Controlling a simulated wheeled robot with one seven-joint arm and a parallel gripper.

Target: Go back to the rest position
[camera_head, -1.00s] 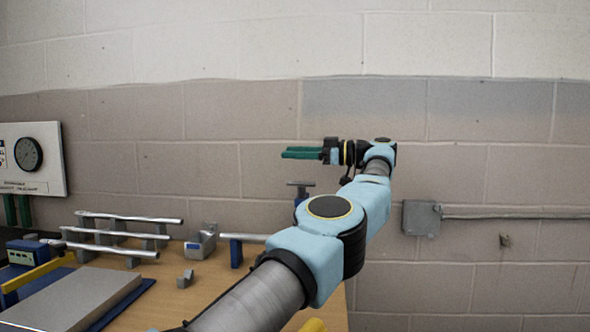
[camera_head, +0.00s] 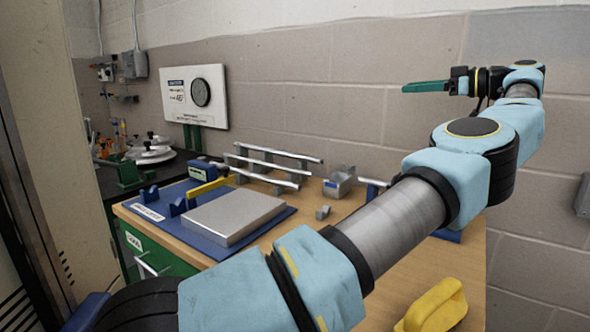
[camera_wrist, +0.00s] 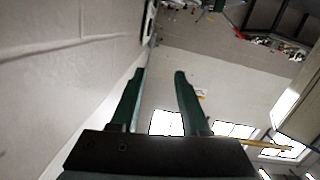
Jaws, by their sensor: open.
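My gripper (camera_head: 426,87) has green fingers and points left in the head view, raised well above the workbench and in front of the block wall. In the wrist view my gripper (camera_wrist: 157,90) shows its two green fingers apart, with nothing between them. My arm stretches from the lower left to the upper right of the head view.
The wooden workbench (camera_head: 385,288) holds a grey slab (camera_head: 235,215) on a blue mat, metal rods (camera_head: 270,165) on stands and a yellow handled tool (camera_head: 436,306). A tall beige cabinet (camera_head: 60,150) stands at left.

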